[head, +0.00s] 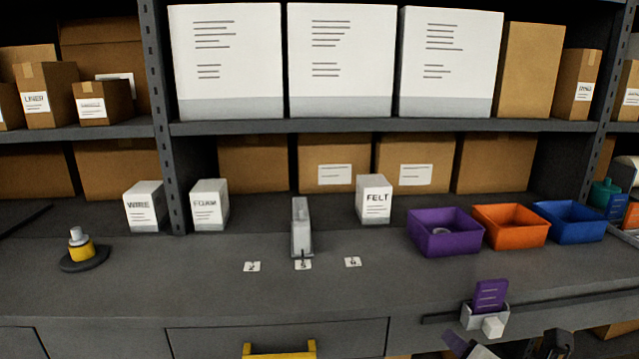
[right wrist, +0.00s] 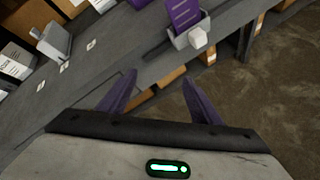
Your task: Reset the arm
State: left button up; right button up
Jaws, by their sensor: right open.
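My right gripper (right wrist: 160,88) is open and empty, with its two purple fingers spread apart in the right wrist view. It is partly cut off at the bottom right of the head view, just below the front edge of the grey bench (head: 360,282). A purple card (head: 490,294) stands in a small light grey holder (head: 472,314) at the bench's front edge. The card (right wrist: 184,14) and holder (right wrist: 184,41) also show beyond my right fingers in the right wrist view, apart from them. My left gripper is in neither view.
Purple (head: 445,238), orange (head: 510,231) and blue (head: 570,227) bins stand on the bench at right. A grey upright holder (head: 301,232) stands mid-bench behind small number cards. White boxes labelled WIRE (head: 144,209) and FELT (head: 374,201) stand further back. A drawer has a yellow handle (head: 280,354).

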jog(key=s+a+f+m+g+y, duration=0.1)
jog(key=s+a+f+m+y, duration=0.1)
jog(key=s+a+f+m, duration=0.45)
jog(key=s+a+f+m+g+y, duration=0.2)
jog(key=s+f+m, duration=0.2)
jog(key=f+m, duration=0.55)
jog(key=s+f+m, duration=0.9)
jog(key=s+f, duration=0.3)
jog(key=shift+s+a+m, duration=0.15)
jog(key=shift+s+m, duration=0.25)
